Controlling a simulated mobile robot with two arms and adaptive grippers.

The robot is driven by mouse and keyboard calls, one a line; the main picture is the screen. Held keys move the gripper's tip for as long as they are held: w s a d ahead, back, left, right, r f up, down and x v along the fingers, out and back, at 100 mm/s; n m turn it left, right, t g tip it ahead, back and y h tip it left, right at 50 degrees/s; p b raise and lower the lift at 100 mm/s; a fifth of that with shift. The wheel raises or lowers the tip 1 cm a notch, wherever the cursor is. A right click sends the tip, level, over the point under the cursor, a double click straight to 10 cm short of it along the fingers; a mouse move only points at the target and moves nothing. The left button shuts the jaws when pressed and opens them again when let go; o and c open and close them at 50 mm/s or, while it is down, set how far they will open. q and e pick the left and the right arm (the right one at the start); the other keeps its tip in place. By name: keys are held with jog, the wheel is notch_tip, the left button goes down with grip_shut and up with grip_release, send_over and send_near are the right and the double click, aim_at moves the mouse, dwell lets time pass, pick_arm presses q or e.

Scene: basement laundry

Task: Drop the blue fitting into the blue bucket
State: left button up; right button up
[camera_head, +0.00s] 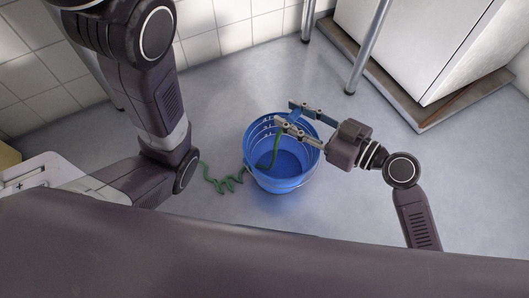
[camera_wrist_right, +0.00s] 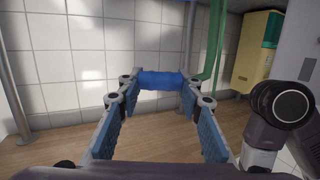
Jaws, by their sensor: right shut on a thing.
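My right gripper (camera_head: 284,112) is above the blue bucket (camera_head: 253,164), with its fingertips over the bucket's far part. In the right wrist view the gripper (camera_wrist_right: 160,84) is shut on the blue fitting (camera_wrist_right: 160,80), a short blue cylinder lying across between the fingertips. In the head view the fitting cannot be told clearly from the blue finger pads. The bucket stands upright on the floor, and its open mouth and blue inside show. My left gripper is out of view; only part of the left arm shows.
A green hose (camera_head: 226,182) lies in curves on the floor left of the bucket; a green length (camera_head: 277,150) shows at its mouth. A white appliance (camera_head: 420,45) on a base and metal legs (camera_head: 368,48) stand behind right.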

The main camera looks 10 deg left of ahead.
jog(key=shift+a+f, duration=0.1)
jog(key=shift+f, duration=0.25)
jog(key=shift+f+b, duration=1.9)
jog(key=shift+f, duration=0.7)
jog(key=o, duration=1.3)
jog(key=v, duration=1.2)
jog(key=shift+d, duration=0.25)
